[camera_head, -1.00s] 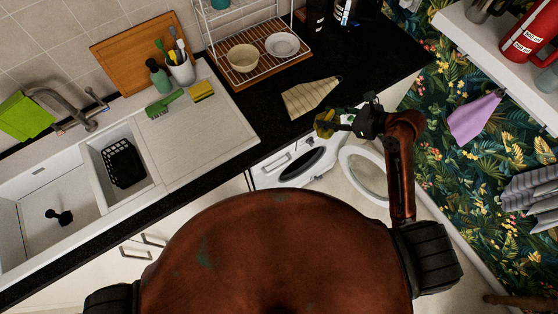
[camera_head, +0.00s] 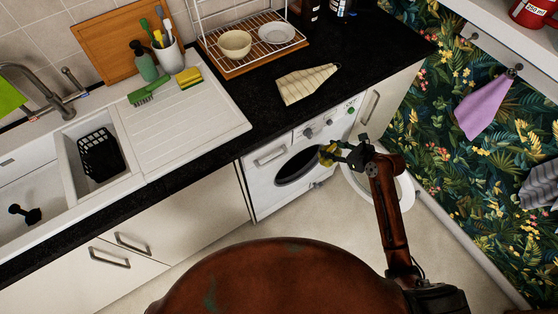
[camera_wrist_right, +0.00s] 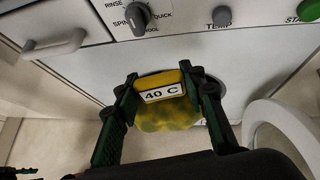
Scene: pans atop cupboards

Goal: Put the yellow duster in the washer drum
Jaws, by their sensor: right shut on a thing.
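The yellow duster (camera_head: 327,154) is in my right gripper (camera_head: 333,156), in front of the washer. In the right wrist view, the duster (camera_wrist_right: 168,116) is mottled yellow with a "40 C" label, and the right gripper (camera_wrist_right: 161,86) is shut on it. The washer (camera_head: 284,190) is white and set under the worktop. Its round, dark drum opening (camera_head: 296,167) is left of and below the duster in the head view; in the wrist view the duster hides most of it. My left gripper is not in view.
The washer door (camera_head: 405,193) stands open on the right, behind my right arm; its rim (camera_wrist_right: 285,128) shows in the wrist view. A striped cloth (camera_head: 306,84) lies on the black worktop (camera_head: 362,60). A purple cloth (camera_head: 484,105) hangs at right. The floor before the washer is clear.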

